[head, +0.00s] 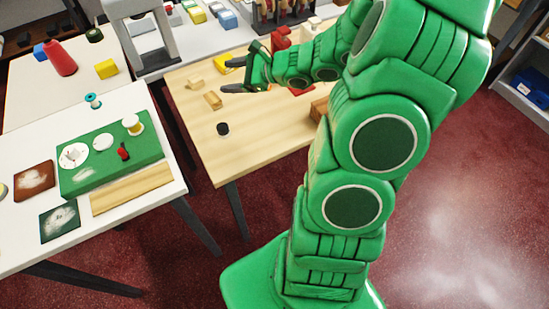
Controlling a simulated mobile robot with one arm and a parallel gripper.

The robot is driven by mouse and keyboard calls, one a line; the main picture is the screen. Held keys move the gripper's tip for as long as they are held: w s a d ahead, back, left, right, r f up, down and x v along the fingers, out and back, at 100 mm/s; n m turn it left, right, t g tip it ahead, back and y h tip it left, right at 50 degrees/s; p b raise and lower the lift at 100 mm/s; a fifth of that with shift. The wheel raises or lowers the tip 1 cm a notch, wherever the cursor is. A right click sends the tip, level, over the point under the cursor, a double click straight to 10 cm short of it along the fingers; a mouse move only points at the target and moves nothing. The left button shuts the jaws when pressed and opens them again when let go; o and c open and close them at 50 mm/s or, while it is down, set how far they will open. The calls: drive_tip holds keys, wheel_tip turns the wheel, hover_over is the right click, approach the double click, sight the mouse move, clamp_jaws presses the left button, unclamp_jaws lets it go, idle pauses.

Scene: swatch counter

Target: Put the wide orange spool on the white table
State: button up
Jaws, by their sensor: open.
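A spool with a pale top and a yellow-orange winding (135,128) stands upright at the far right corner of a green board (85,180). It looks like the wide orange spool. The board lies on the white table (25,240) at the left. My gripper (241,68) is open over the far part of the wooden table (205,155), well away to the right of the spool. A yellow item (236,62) shows by the fingers; I cannot tell how near it is to them.
A teal spool (92,100) stands behind the board. White discs, a small red spool (123,152) and cloth swatches (59,221) lie on or around the board. A black cylinder (223,129) and wooden blocks (213,100) are on the wooden table. Its front left is clear.

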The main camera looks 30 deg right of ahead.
drive_tip(key=s+a+r+n+g, duration=0.3)
drive_tip(key=s+a+n+g, duration=0.2)
drive_tip(key=s+a+n, duration=0.3)
drive_tip(key=s+a+r+n+g, duration=0.4)
drive_tip(key=s+a+n, duration=0.1)
drive_tip(key=s+a, duration=0.35)
drive_tip(key=s+d+r+n+g+h, duration=0.1)
drive_tip(key=s+d+n+h, duration=0.3)
drive_tip(key=s, duration=0.5)
drive_tip(key=s+d+r+n+g+h, duration=0.1)
drive_tip(key=s+d+n+h, duration=0.4)
drive_tip(key=s, duration=0.4)
drive_tip(key=shift+s+d+r+h, duration=0.15)
drive_tip(key=shift+s+r+h, duration=0.25)
drive_tip(key=shift+s+d+r, duration=0.15)
drive_tip(key=shift+s+d, duration=0.05)
drive_tip(key=shift+d, duration=0.2)
